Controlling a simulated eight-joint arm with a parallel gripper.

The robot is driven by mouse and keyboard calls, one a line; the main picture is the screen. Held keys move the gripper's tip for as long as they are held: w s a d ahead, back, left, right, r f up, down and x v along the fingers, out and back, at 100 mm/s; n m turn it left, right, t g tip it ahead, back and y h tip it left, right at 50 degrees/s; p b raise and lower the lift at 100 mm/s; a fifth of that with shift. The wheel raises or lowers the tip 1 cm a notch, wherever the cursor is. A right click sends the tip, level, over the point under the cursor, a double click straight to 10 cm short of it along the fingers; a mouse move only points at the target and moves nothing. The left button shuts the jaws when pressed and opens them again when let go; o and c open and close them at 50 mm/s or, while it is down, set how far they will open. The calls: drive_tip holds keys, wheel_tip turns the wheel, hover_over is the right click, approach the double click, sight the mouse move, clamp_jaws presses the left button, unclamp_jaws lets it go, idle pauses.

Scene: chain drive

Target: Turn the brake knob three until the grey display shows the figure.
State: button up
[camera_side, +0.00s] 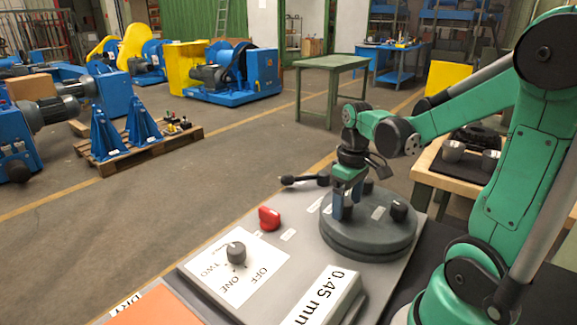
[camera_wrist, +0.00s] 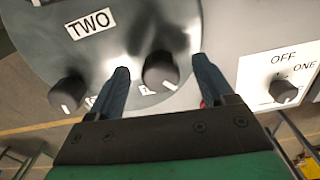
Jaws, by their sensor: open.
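My gripper (camera_side: 347,203) is open and points down over a round grey disc (camera_side: 365,248). In the wrist view its two fingers stand either side of a black knob (camera_wrist: 160,72) with a white pointer line; I cannot tell whether they touch it. A label beside this knob is mostly hidden, so I cannot read its number. Another black knob (camera_wrist: 67,94) lies left of the fingers, and a label (camera_wrist: 90,23) on the disc reads TWO. A grey box (camera_side: 354,296) at the front carries a white face reading "0.45 mm".
A panel (camera_side: 262,262) marked OFF, ONE and TWO has its own dark knob (camera_side: 236,252). A red knob (camera_side: 269,218) and a black lever (camera_side: 300,180) are left of the disc. Another black knob (camera_side: 398,210) stands on the disc's right.

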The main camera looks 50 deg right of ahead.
drive_tip(key=shift+r, duration=2.7)
drive_tip(key=w+a+t, duration=0.1)
drive_tip(key=a+t, duration=0.2)
drive_tip(key=a, duration=0.4)
drive_tip(key=w+a+n+t, duration=0.1)
drive_tip(key=w+a+t, duration=0.1)
drive_tip(key=a+t, duration=0.2)
drive_tip(key=a, duration=0.3)
drive_tip(key=shift+w+f, duration=0.15)
drive_tip(key=shift+w, duration=0.15)
drive_tip(key=shift+d, duration=0.1)
drive_tip(key=m+g, duration=0.7)
drive_tip(key=m, duration=0.5)
hover_over(347, 202)
drive_tip(key=shift+w+a, duration=0.3)
drive_tip(key=shift+s+d+f+m, duration=0.15)
drive_tip(key=shift+d+m, duration=0.1)
drive_tip(key=shift+m, duration=0.25)
drive_tip(key=shift+f, duration=2.65)
